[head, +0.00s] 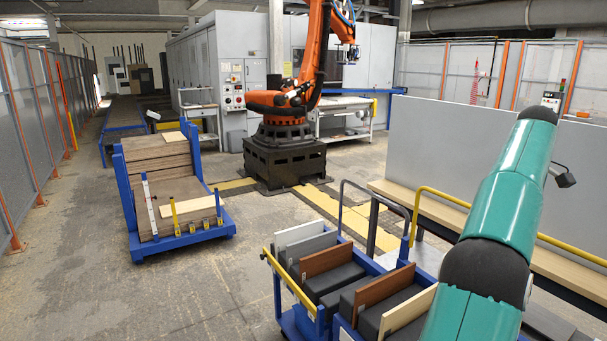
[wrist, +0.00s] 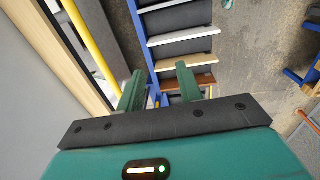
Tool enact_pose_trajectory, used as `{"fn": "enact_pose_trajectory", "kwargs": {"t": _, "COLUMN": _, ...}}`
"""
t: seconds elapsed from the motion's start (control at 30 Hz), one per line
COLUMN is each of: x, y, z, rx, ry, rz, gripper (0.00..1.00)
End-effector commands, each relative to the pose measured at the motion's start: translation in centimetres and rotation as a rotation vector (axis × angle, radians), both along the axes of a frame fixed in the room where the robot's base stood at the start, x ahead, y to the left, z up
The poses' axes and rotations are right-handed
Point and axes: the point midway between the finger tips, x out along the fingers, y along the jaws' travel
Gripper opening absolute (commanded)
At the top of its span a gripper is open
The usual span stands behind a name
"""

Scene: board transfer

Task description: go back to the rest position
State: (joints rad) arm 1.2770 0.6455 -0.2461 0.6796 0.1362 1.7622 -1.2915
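My teal arm rises at the right of the head view; my gripper's fingers cannot be made out there. In the wrist view my gripper (wrist: 160,90) has its two green fingers apart, with nothing held between them. Beyond them is a blue cart (head: 288,318) with dark grey slots. It carries several upright boards: a white one (head: 300,233), brown ones (head: 327,260) and a cream one (head: 408,310). In the wrist view a cream board (wrist: 185,62) and a brown board (wrist: 196,83) lie beyond the fingertips, apart from them.
A blue trolley (head: 222,226) with stacked boards stands at left. An orange robot arm (head: 312,60) stands on a black base behind. A grey panel (head: 480,150) and a yellow rail (head: 570,247) are close to my arm at right. The floor at front left is clear.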

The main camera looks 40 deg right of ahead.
Motion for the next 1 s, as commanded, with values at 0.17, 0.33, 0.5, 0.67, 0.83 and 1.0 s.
{"fn": "enact_pose_trajectory", "kwargs": {"t": 0.17, "x": 0.5, "y": -0.2, "z": -0.1, "rx": 0.000, "ry": -0.002, "rz": -0.001, "gripper": 0.36}}
{"fn": "enact_pose_trajectory", "kwargs": {"t": 0.33, "x": 0.9, "y": 0.0, "z": 0.1, "rx": -0.004, "ry": -0.005, "rz": -0.002, "gripper": 0.36}}
{"fn": "enact_pose_trajectory", "kwargs": {"t": 0.5, "x": 1.8, "y": 0.7, "z": 0.4, "rx": -0.009, "ry": -0.011, "rz": -0.001, "gripper": 0.36}}
{"fn": "enact_pose_trajectory", "kwargs": {"t": 0.67, "x": 3.3, "y": 1.8, "z": 0.8, "rx": -0.015, "ry": -0.020, "rz": -0.001, "gripper": 0.36}}
{"fn": "enact_pose_trajectory", "kwargs": {"t": 0.83, "x": 6.1, "y": 3.9, "z": 1.5, "rx": -0.029, "ry": -0.041, "rz": -0.001, "gripper": 0.36}}
{"fn": "enact_pose_trajectory", "kwargs": {"t": 1.0, "x": 10.6, "y": 8.0, "z": 2.5, "rx": -0.047, "ry": -0.077, "rz": 0.002, "gripper": 0.36}}
